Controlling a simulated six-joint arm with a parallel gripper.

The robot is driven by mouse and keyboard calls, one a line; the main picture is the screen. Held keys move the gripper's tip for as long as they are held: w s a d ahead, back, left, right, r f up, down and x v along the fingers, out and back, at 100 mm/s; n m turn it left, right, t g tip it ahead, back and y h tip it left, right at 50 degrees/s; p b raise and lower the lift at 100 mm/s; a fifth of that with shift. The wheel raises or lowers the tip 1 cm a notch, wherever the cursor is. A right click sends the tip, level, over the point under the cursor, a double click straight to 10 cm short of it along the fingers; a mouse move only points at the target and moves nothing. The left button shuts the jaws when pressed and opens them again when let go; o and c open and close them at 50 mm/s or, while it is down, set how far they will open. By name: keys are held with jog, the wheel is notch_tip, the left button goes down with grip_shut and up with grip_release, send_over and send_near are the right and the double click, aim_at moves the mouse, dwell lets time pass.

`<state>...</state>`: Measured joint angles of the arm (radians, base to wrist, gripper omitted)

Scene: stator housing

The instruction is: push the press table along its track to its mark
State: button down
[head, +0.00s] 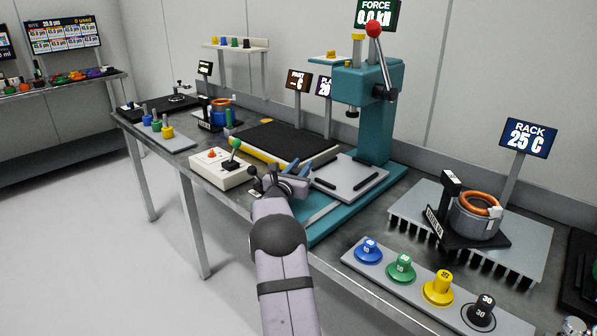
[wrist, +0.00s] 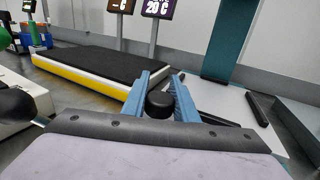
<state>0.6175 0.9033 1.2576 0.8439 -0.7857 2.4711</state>
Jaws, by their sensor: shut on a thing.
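My gripper (head: 291,178) is at the plate's left front side. In the wrist view its blue fingers (wrist: 165,82) are shut on a black round knob (wrist: 159,104), beside the grey plate (wrist: 222,104). The knob's join to the plate is hidden, and no mark on the track can be made out.
The teal press (head: 372,110) with a red-ball lever stands behind the plate. A black-topped pad (head: 280,142) with a yellow edge and a white joystick box (head: 218,168) lie left. A finned rack (head: 520,245) and a tray of coloured knobs (head: 415,268) stand right.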

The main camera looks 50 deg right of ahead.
jog(key=shift+s+d+r, duration=0.1)
jog(key=shift+d+r, duration=0.05)
jog(key=shift+r, duration=0.05)
jog(key=c, duration=1.6)
grip_release()
jog(key=shift+c, duration=0.2)
jog(key=shift+o, duration=1.2)
jog(key=shift+d+f, duration=0.15)
jog(key=shift+s+a, duration=0.1)
jog(key=shift+a, duration=0.55)
jog(key=shift+b+v, duration=0.95)
jog(key=shift+v, duration=2.15)
